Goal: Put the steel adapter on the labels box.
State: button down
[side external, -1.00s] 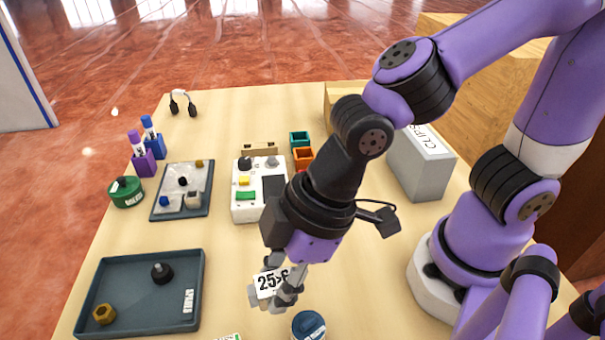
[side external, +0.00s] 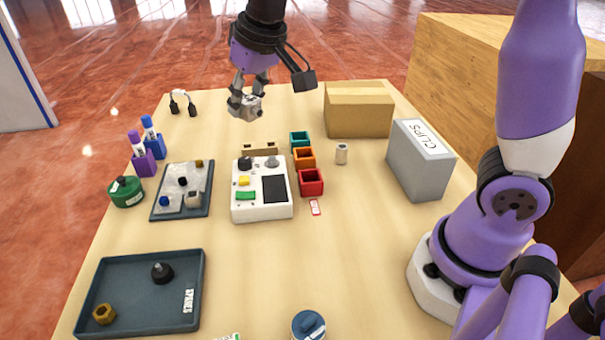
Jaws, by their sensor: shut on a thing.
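My gripper (side external: 245,101) is high over the far part of the table, at the top middle of the side external view. It is shut on a small grey metal piece, the steel adapter (side external: 248,108), and holds it in the air. The fingers cover part of it. A brown cardboard box (side external: 359,113) stands on the table to the right of the gripper. No writing shows on it, so I cannot tell from a label whether it is the labels box. The other large box, grey, reads CLIPS (side external: 420,165).
A white device (side external: 261,204) and small teal, orange and red bins (side external: 311,183) stand mid-table. A small light cylinder (side external: 341,153) stands right of the bins. Dark trays (side external: 140,300) lie at left. Black-ended cable (side external: 182,103) lies at the far left.

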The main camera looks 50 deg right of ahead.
jog(key=w+d+r+m+h, duration=0.1)
jog(key=d+m, duration=0.1)
jog(key=d, duration=0.4)
jog(key=w+d+r+m, duration=0.1)
jog(key=w+d+m, duration=0.1)
jog(key=d, duration=0.3)
jog(key=m+g+h, duration=0.1)
jog(key=m+h, duration=0.1)
jog(key=m, duration=0.2)
send_over(357, 90)
jog(key=a, duration=0.1)
jog(key=f, duration=0.4)
jog(key=s+f, duration=0.1)
jog(key=shift+a+f, duration=0.1)
jog(key=shift+f, duration=0.3)
jog(key=shift+d+f, duration=0.2)
jog(key=shift+f, duration=1.9)
jog(key=shift+f, duration=0.15)
jog(key=c, duration=0.5)
grip_release()
